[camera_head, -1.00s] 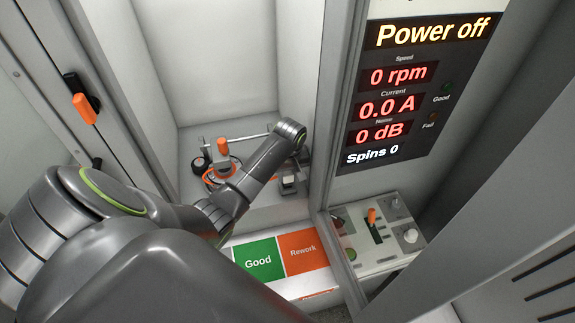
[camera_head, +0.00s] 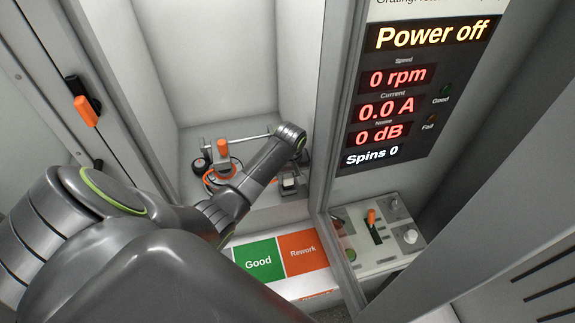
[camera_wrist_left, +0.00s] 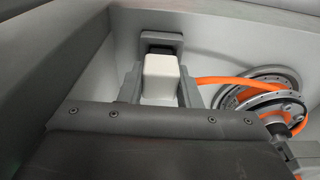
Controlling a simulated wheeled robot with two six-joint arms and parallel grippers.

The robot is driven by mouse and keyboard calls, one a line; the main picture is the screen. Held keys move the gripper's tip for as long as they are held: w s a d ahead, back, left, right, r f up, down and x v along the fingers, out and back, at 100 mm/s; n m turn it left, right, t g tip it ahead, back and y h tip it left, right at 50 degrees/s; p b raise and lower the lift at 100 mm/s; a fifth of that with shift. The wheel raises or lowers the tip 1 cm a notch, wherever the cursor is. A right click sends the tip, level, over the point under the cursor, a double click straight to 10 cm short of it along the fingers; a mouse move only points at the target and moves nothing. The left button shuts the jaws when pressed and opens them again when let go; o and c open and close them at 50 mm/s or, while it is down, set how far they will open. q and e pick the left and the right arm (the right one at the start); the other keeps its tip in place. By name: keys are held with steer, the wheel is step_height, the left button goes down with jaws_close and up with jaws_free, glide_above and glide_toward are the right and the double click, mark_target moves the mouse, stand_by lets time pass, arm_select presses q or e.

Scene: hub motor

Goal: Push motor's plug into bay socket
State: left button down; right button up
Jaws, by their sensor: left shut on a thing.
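My left gripper (camera_wrist_left: 160,88) is shut on the white plug (camera_wrist_left: 160,72), with one grey finger on each side of it. The plug points at the dark opening of the grey bay socket (camera_wrist_left: 166,42), and its far end is at or very near that opening. I cannot tell how deep it sits. The motor (camera_wrist_left: 262,98) is a silver disc at the right of the wrist view, with an orange cable (camera_wrist_left: 222,81) running from the plug side. In the head view the motor (camera_head: 222,168) is partly hidden behind my left arm. My right gripper is not in view.
An orange clamp handle (camera_head: 223,145) stands over the motor. Bay walls (camera_head: 215,60) close in on the sides. Green Good (camera_head: 258,262) and orange Rework (camera_head: 302,254) pads lie in front. A control box (camera_head: 375,235) is at the right, under the display reading Power off.

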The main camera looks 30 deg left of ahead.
arm_select(q)
steer(key=shift+f, duration=0.65)
stand_by(2.9)
stand_by(0.3)
steer(key=shift+c, duration=2.1)
jaws_free()
steer(key=shift+r, duration=4.25)
